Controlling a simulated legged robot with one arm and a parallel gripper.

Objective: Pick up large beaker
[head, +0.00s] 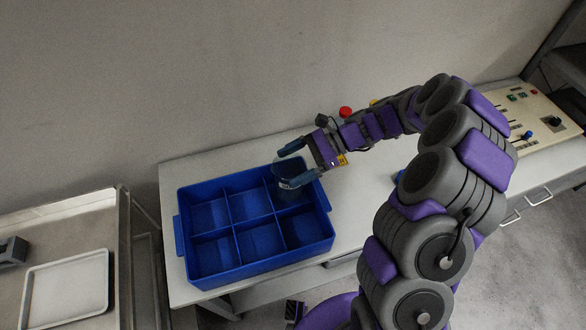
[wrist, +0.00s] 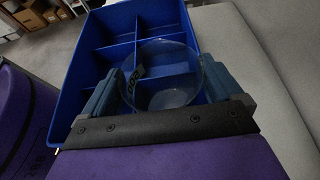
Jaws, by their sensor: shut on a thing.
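The large beaker is clear glass with dark markings on its side; it shows in the wrist view (wrist: 165,98) between the two blue-grey fingers. In the head view the beaker (head: 287,171) is at the right side of the blue divided crate (head: 252,268), over its back right compartment. My gripper (head: 291,168) comes in from the right and is shut on the beaker, with a finger on each side; it also shows in the wrist view (wrist: 168,100). I cannot tell whether the beaker's bottom is inside the compartment or above it.
The crate stands on a light table (head: 345,225). A metal cart (head: 95,215) with a white tray (head: 66,288) stands at the left. A control panel (head: 535,120) is at the far right, and a red knob (head: 345,112) shows behind my arm. The crate's other compartments look empty.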

